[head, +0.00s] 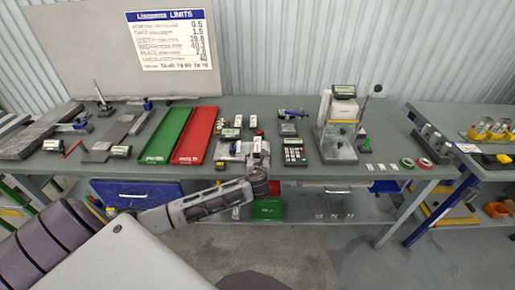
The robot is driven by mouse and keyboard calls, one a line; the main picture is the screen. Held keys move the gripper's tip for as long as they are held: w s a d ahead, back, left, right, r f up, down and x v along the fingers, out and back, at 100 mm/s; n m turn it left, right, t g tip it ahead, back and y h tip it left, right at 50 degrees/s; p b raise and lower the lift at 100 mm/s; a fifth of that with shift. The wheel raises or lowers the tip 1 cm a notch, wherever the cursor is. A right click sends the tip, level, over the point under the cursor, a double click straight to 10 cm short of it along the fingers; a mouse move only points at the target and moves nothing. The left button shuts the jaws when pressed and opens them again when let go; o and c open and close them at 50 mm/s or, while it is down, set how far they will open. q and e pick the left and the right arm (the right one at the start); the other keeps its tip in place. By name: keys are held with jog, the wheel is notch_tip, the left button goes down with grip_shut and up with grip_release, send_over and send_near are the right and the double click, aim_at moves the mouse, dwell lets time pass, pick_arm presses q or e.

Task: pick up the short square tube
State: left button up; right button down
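My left arm comes in from the lower left, and my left gripper (257,157) is at the front edge of the table, in front of a cluster of small parts. Its fingers are small and overlap the parts behind them, so I cannot tell whether it is open, shut or holding anything. The cluster includes a silver-grey piece (230,150) just left of the gripper and a dark piece with a pale label (231,133) behind it. I cannot pick out the short square tube with certainty. My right gripper is not in view.
A green tray (166,136) and a red tray (196,136) lie left of the cluster. A green calculator-like device (294,152) lies to the right, then a bench device with a lever (340,125). Grey plates (40,135) lie at far left. The table (395,125) has free room at back right.

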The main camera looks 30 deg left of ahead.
aim_at(257, 152)
pick_arm(q)
jog(key=shift+w+a+f+p, duration=0.15)
jog(key=shift+w+a+p, duration=0.2)
jog(key=shift+w+a, duration=0.65)
jog(key=shift+x, duration=1.15)
jog(key=shift+d, duration=0.1)
jog(key=c, duration=1.2)
jog(key=shift+w+r, duration=0.1)
jog(key=shift+r, duration=4.9)
